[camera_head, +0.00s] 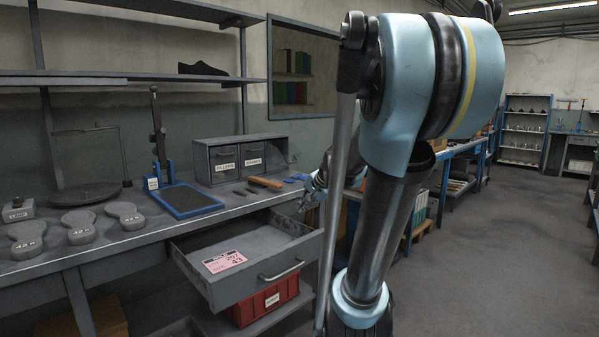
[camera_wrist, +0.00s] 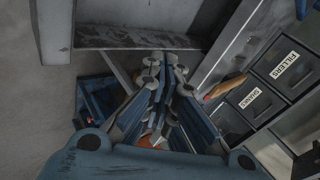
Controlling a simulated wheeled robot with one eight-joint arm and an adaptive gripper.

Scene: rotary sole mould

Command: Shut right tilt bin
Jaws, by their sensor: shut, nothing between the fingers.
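The grey two-bin unit (camera_head: 240,157) stands at the back of the bench. Its left bin (camera_head: 223,163) is labelled FILLERS and its right bin (camera_head: 253,158) SHANKS. The right bin's front also shows in the wrist view (camera_wrist: 263,110), at the right. I cannot tell for sure how far it is tilted out. My gripper (camera_head: 308,196) is to the right of the unit, near the bench edge, partly hidden behind my arm. In the wrist view my gripper (camera_wrist: 163,68) has its fingers together and empty, apart from the bins.
An open drawer (camera_head: 229,292) with a pink card (camera_head: 224,261) juts out below the bench. A red crate (camera_head: 266,303) sits under it. A wooden-handled tool (camera_head: 265,183), a blue-framed stand (camera_head: 188,200) and grey sole moulds (camera_head: 79,227) lie on the bench. The floor at right is clear.

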